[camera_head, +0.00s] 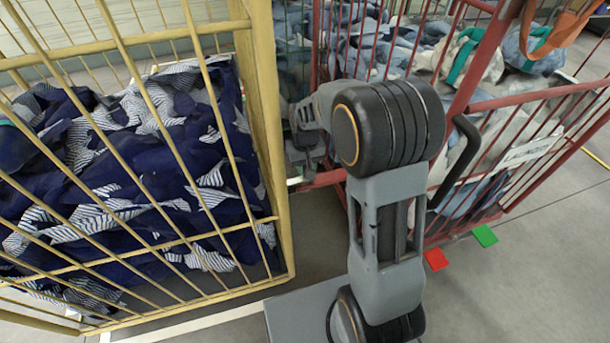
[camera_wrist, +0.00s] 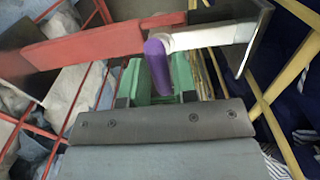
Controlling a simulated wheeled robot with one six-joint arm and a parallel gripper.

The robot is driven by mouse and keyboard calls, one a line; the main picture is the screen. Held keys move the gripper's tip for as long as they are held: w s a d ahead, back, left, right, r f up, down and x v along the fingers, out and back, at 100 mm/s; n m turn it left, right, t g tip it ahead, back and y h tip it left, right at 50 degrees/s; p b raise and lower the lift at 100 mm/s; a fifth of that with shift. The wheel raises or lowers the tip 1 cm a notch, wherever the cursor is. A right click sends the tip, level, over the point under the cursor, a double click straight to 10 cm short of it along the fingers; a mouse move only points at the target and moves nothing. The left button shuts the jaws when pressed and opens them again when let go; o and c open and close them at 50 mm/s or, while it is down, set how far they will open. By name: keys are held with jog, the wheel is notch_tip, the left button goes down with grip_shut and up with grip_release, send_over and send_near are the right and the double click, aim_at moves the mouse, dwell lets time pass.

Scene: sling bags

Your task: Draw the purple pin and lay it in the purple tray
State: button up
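In the wrist view the purple pin (camera_wrist: 157,66) stands at the junction of a red bar (camera_wrist: 85,46) and a white bar (camera_wrist: 212,38). My gripper (camera_wrist: 160,80) has green fingers, one on each side of the pin and close against it. I cannot tell whether they press on it. The pin's far end is hidden at the junction. In the head view my arm reaches toward the gap between two cages; my fingers and the pin are hidden there. I see no purple tray in either view.
A yellow barred cage (camera_head: 265,130) with dark blue and striped bags stands at left. A red barred cage (camera_head: 535,97) with pale blue and white bags stands at right. A red square (camera_head: 436,259) and a green square (camera_head: 484,236) lie on the floor. The right foreground floor is clear.

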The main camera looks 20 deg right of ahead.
grip_shut()
jog(key=shift+r, duration=0.25)
jog(key=shift+r+p, duration=4.25)
jog(key=shift+r, duration=0.35)
jog(key=shift+r+p, duration=1.8)
jog(key=shift+r, duration=0.15)
